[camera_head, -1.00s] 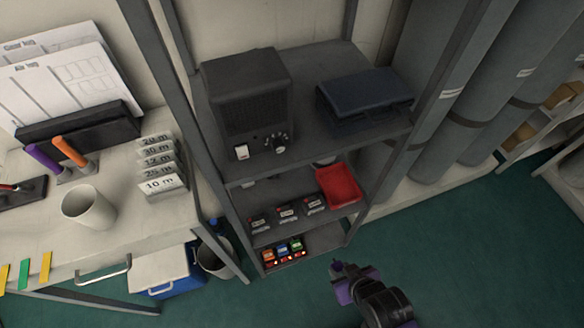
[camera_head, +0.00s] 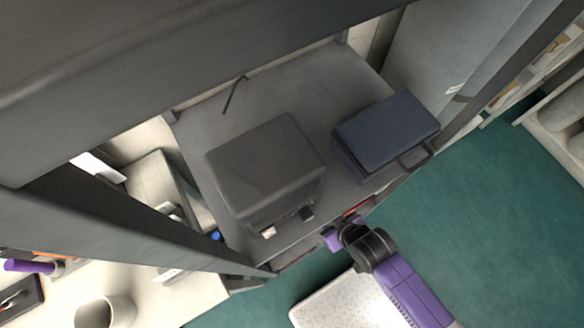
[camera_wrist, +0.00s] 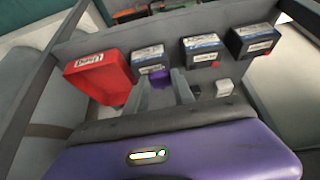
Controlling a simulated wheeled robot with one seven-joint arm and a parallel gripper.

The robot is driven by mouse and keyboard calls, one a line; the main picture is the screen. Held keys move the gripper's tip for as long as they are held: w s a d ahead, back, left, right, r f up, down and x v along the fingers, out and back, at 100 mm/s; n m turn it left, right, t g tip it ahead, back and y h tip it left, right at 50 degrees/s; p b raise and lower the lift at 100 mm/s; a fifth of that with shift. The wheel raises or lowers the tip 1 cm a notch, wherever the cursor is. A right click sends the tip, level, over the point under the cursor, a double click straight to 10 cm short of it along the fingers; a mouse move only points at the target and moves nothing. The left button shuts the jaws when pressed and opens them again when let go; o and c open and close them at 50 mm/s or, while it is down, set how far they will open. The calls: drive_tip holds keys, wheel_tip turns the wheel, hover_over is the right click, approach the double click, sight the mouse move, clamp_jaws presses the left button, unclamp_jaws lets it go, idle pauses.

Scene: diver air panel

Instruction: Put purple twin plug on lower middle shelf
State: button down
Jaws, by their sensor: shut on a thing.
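The purple twin plug (camera_wrist: 160,77) shows in the wrist view as a small purple piece between the fingertips of my gripper (camera_wrist: 168,84). My gripper is shut on it. Behind and around it is a grey shelf (camera_wrist: 110,112) that carries a red tray and three black boxes, probably the lower middle shelf. I cannot tell whether the plug touches the shelf. In the head view my gripper (camera_head: 332,240) is at the front of the rack, below its upper shelf, and the plug cannot be made out clearly.
In the wrist view a red tray (camera_wrist: 98,78) stands left of the plug. Black labelled boxes (camera_wrist: 148,58) (camera_wrist: 203,48) (camera_wrist: 252,40) stand in a row. A small pale block (camera_wrist: 223,88) is at right. The upper shelf holds a dark box (camera_head: 265,165) and blue case (camera_head: 385,130).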

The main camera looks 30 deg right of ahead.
drive_tip(key=w+f, duration=0.1)
drive_tip(key=w, duration=0.5)
drive_tip(key=w+f, duration=0.1)
drive_tip(key=w, duration=0.5)
drive_tip(key=w+f+p, duration=0.1)
drive_tip(key=w, duration=0.5)
drive_tip(key=shift+w, duration=0.15)
wheel_tip(320, 180, down, 3)
drive_tip(key=shift+f, duration=0.2)
drive_tip(key=shift+w+f, duration=0.2)
drive_tip(key=shift+f, duration=0.05)
drive_tip(key=shift+f, duration=0.15)
drive_tip(key=c, duration=1.1)
unclamp_jaws()
drive_tip(key=shift+o, duration=0.2)
